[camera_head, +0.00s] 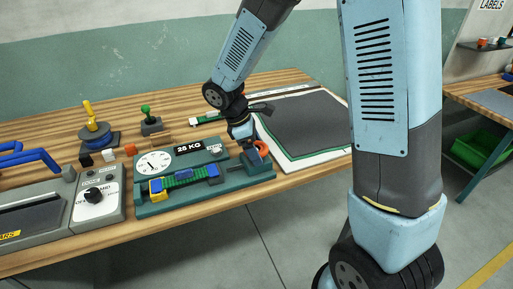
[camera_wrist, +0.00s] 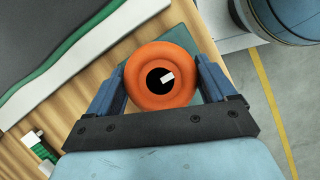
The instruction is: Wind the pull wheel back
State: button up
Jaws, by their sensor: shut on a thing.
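The orange pull wheel (camera_head: 261,149) is at the right end of the green test rig (camera_head: 206,200) on the wooden bench. My gripper (camera_head: 256,143) reaches down to it from above. In the wrist view the wheel (camera_wrist: 161,76) is a round orange ring with a dark centre and a small white mark. My gripper's two blue fingers (camera_wrist: 160,84) are on opposite sides of it, shut on its rim. The rig carries a round dial (camera_head: 154,163), a "25 KG" plate (camera_head: 188,147) and a green strip (camera_head: 184,178) between a yellow-and-blue block and a blue block.
A grey box with a dial knob (camera_head: 93,195) stands left of the rig. Behind are a yellow-handled tool (camera_head: 91,117) and a green-knobbed one (camera_head: 147,112). The bench's front edge is close to the wheel.

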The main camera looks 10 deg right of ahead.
jog(key=shift+w+d, duration=0.1)
jog(key=shift+d, duration=0.1)
jog(key=o, duration=0.9)
jog(key=shift+c, duration=0.2)
jog(key=shift+a+r, duration=0.1)
jog(key=shift+a, duration=0.05)
jog(key=v, duration=1.3)
jog(key=shift+r, duration=0.2)
jog(key=shift+w, duration=0.1)
